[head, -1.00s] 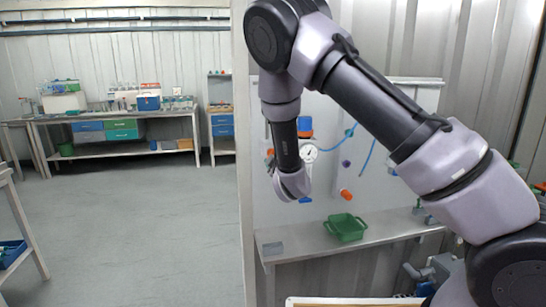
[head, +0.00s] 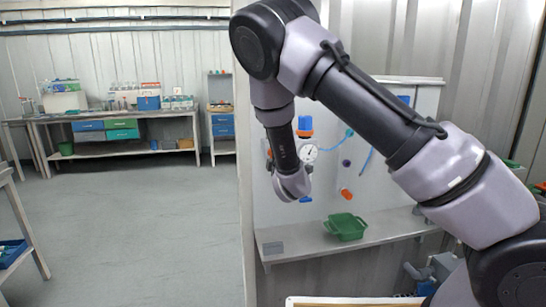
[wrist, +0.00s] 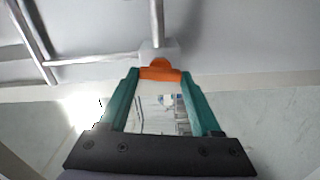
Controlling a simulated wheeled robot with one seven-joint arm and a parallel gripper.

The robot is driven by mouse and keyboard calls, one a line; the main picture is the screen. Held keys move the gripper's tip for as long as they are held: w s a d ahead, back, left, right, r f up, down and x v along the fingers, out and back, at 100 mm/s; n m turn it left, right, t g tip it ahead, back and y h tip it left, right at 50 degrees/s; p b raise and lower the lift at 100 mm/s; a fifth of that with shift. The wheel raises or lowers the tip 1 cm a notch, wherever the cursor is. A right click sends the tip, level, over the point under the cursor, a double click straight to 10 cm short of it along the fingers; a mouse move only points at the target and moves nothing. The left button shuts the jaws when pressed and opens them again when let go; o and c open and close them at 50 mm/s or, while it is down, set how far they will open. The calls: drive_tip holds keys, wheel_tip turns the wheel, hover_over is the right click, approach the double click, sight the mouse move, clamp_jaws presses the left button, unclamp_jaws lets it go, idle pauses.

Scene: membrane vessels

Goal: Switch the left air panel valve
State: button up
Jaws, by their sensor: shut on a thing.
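In the wrist view an orange valve handle (wrist: 160,72) sits between the tips of my gripper's teal fingers (wrist: 160,78), and the gripper is shut on it. The handle joins a pale block with thin metal pipes. In the head view my gripper (head: 291,186) is at the left part of the white air panel (head: 375,205). My wrist hides the held valve there. Another orange valve handle (head: 346,194) shows on the panel to the right of my gripper, apart from it.
A round gauge (head: 308,153) and a blue-and-orange fitting (head: 305,126) are close beside my wrist. A green bin (head: 345,227) stands on the metal shelf (head: 290,246) below. A wall edge (head: 245,200) is just left. The floor further left is open.

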drive_tip(key=o, duration=1.4)
drive_tip(key=shift+s, duration=0.1)
drive_tip(key=v, duration=1)
drive_tip(key=shift+s, duration=0.3)
